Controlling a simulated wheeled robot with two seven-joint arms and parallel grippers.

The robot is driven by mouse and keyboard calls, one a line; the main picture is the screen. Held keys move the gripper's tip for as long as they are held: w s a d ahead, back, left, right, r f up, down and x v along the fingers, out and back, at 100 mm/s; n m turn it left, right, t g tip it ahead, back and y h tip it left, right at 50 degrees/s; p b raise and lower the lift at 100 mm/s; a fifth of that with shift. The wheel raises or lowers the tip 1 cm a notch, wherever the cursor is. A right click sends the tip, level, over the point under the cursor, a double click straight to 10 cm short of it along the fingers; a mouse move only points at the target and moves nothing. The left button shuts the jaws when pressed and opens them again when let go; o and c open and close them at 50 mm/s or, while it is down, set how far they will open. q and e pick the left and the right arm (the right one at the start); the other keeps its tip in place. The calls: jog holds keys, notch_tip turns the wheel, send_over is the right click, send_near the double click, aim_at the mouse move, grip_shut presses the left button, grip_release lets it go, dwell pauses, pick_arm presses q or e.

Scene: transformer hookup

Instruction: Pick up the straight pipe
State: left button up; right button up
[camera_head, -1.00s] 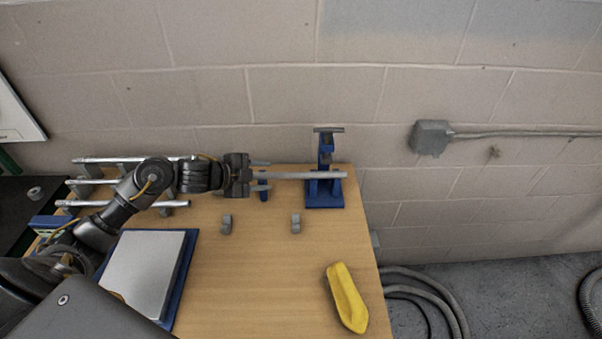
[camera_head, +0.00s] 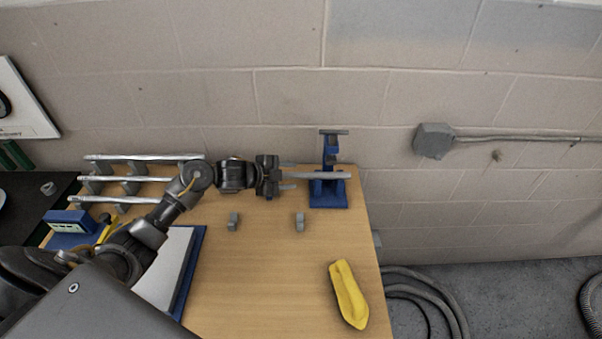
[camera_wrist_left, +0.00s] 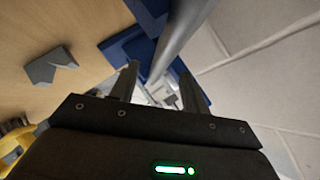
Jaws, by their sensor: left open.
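A grey straight pipe (camera_head: 322,175) lies level at the blue stand (camera_head: 327,195) at the back right of the table. Its left part runs to my left gripper (camera_head: 289,176). The gripper is open, with one finger on each side of the pipe's left end line. In the left wrist view the pipe (camera_wrist_left: 182,32) runs away from between the two spread fingers (camera_wrist_left: 160,72). I cannot tell whether either finger touches it. Three more light pipes (camera_head: 140,179) lie on grey supports at the back left. My right gripper is out of view.
Two small grey holders (camera_head: 299,222) stand on the table, in front of the pipe. A yellow object (camera_head: 348,295) lies at the front right. A grey panel on a blue base (camera_head: 190,270) lies left. The wall (camera_head: 290,95) is close behind. The table's middle is clear.

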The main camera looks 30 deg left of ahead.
pick_arm(q)
jog(key=shift+x, duration=1.25)
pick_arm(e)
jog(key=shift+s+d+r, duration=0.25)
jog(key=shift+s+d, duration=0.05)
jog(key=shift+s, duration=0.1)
pick_arm(q)
grip_shut()
jog(key=shift+r, duration=0.1)
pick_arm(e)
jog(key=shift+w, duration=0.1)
pick_arm(q)
jog(key=shift+r, duration=0.1)
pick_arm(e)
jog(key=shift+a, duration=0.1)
